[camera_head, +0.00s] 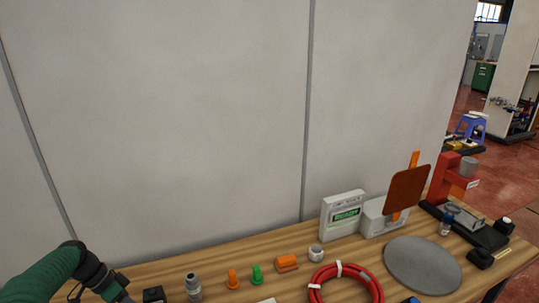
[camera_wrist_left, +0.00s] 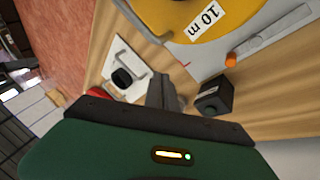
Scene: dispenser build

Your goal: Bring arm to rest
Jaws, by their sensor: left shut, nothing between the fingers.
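My left arm (camera_head: 60,275) comes in at the lower left corner of the head view, with a green sleeve and dark wrist joints. It is over the left end of the wooden table, and its fingertips are not clear there. In the left wrist view my left gripper (camera_wrist_left: 166,92) is shut and empty, with its grey fingers over the table. A black block (camera_wrist_left: 213,97) is just right of the fingers, and a white plate with a black knob (camera_wrist_left: 122,77) is to their left. My right arm and gripper are not in view.
The wooden table (camera_head: 220,263) stands against a grey wall panel. Along it are orange and green fittings, a red hose coil (camera_head: 345,284), a white box (camera_head: 342,214), a grey disc (camera_head: 422,265) and a red press (camera_head: 455,185). The wrist view shows a yellow disc labelled "10 m" (camera_wrist_left: 180,18).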

